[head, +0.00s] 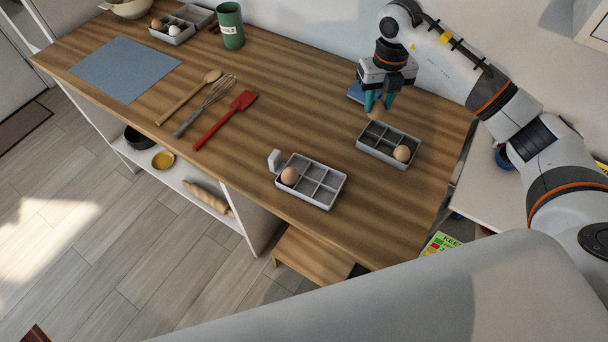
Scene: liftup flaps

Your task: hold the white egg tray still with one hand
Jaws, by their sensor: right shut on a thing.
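The white egg tray (325,197) lies near the front edge of the table, a divided tray with one brown egg (290,176) in its left end cell; the other cells look empty. My right gripper (377,108), with teal fingers pointing down, is shut on a brown egg (376,114) above the far-left part of a grey egg tray (379,157). That grey tray holds another brown egg (402,153) at its right end. My right gripper is apart from the white tray. My left gripper is not in view.
A red spatula (225,119), a whisk (206,103) and a wooden spoon (187,97) lie left. A third tray (184,35) with eggs and a green canister (230,26) stand far back. The middle of the table is clear.

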